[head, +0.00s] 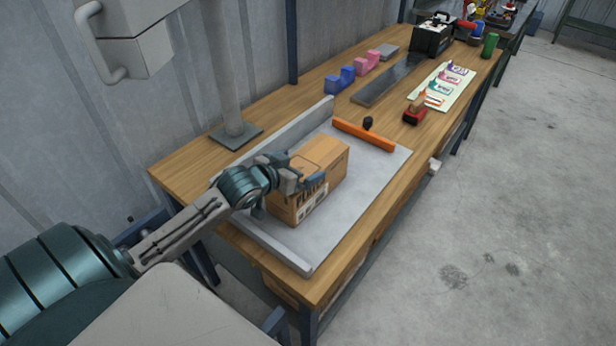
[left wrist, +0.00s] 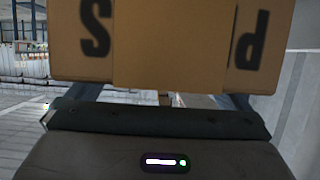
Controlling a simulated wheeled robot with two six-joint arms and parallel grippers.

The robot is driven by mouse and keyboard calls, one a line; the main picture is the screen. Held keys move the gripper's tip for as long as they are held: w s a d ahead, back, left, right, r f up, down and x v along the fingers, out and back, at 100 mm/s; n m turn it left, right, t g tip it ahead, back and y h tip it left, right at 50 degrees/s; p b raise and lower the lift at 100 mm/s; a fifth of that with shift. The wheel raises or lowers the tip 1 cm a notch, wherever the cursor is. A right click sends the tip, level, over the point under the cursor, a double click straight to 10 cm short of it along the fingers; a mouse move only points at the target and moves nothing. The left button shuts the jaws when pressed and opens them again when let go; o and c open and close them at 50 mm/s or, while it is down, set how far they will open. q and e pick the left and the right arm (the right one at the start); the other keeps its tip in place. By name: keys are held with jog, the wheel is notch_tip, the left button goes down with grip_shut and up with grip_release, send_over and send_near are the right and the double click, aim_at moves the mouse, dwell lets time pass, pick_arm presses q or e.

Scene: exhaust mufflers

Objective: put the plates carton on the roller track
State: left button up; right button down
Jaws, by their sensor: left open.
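The plates carton (head: 322,152) is a brown cardboard box with dark lettering. It sits on a grey flat plate with raised side edges (head: 355,180) on the wooden bench. My left gripper (head: 287,192) is open at the carton's near left side, with one finger reaching over toward the carton's front. In the left wrist view the carton (left wrist: 180,45) fills the top, close in front of the gripper, its lettering partly cut off; whether the fingers touch it is unclear. My right gripper does not show. I cannot make out rollers anywhere in view.
An orange bar (head: 363,135) with a black knob (head: 368,122) lies across the far end of the grey plate. Farther along the bench are blue (head: 340,80) and pink (head: 367,62) holders, a dark strip (head: 388,80) and a red tool (head: 414,113). A grey post stands behind.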

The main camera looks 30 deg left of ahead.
pick_arm(q)
jog(key=shift+x, duration=1.05)
jog(key=shift+w+d+f, duration=0.1)
jog(key=shift+w, duration=0.2)
jog(key=shift+f, duration=0.1)
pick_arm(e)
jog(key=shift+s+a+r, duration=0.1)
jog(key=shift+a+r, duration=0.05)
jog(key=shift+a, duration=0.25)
